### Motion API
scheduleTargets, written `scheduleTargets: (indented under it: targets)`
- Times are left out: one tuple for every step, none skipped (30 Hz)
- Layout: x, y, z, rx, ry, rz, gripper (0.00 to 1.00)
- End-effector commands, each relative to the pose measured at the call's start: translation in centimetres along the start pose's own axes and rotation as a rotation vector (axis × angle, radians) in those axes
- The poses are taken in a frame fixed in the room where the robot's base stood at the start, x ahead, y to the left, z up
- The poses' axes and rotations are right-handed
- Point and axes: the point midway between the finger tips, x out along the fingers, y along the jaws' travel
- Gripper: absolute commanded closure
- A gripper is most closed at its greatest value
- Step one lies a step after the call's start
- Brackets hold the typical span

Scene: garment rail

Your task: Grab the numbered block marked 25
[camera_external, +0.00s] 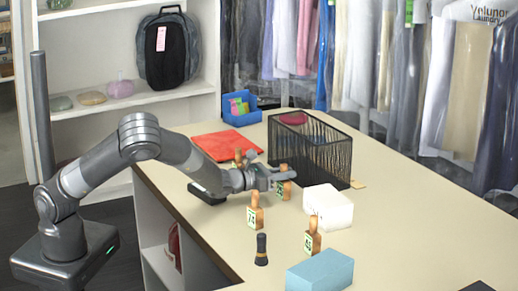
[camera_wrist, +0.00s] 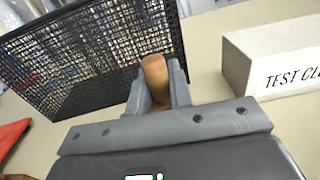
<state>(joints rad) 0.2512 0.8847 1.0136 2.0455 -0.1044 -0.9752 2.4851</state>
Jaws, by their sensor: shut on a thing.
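My gripper (camera_external: 276,178) is shut on a small wooden numbered block (camera_external: 283,188) with a pale green label, standing on the counter by the mesh basket. The label is small and partly hidden, and seems to read 25. In the wrist view my gripper (camera_wrist: 157,82) has its two grey fingers on either side of the block's rounded brown top (camera_wrist: 154,75). Another numbered block (camera_external: 255,217) stands nearer the front, and another (camera_external: 312,242) stands closer to the blue box. A further wooden top (camera_external: 238,157) shows behind my arm.
A black mesh basket (camera_external: 325,160) stands just behind the held block; it also fills the upper left of the wrist view (camera_wrist: 60,60). A white box (camera_external: 328,207) is to the right. A blue box (camera_external: 320,271) and a dark stamp (camera_external: 261,250) are at the front.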

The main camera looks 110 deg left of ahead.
Motion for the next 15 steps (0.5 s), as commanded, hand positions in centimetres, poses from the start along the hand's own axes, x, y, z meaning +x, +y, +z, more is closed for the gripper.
scheduleTargets:
  targets:
    - [0.0,0.0,0.0,0.0,0.0,0.0,1.0]
    - [0.0,0.0,0.0,0.0,0.0,0.0,1.0]
    - [0.0,0.01,0.01,0.0,0.0,0.0,1.0]
    - [0.0,0.01,0.01,0.0,0.0,0.0,1.0]
    - [0.0,0.01,0.01,0.0,0.0,0.0,1.0]
    - [0.0,0.01,0.01,0.0,0.0,0.0,1.0]
    - [0.0,0.01,0.01,0.0,0.0,0.0,1.0]
    - [0.0,0.01,0.02,0.0,0.0,0.0,1.0]
    - [0.0,0.01,0.04,0.0,0.0,0.0,1.0]
    - [0.0,0.0,0.08,0.0,0.0,0.0,1.0]
    - [0.0,0.0,0.14,0.0,-0.001,0.0,1.0]
    - [0.0,-0.01,0.28,0.0,-0.001,0.0,1.0]
    - [0.0,-0.01,0.43,0.0,-0.001,0.0,1.0]
    - [0.01,-0.01,0.62,-0.001,-0.001,0.0,1.0]
    - [0.01,0.0,0.95,-0.001,-0.002,0.0,1.0]
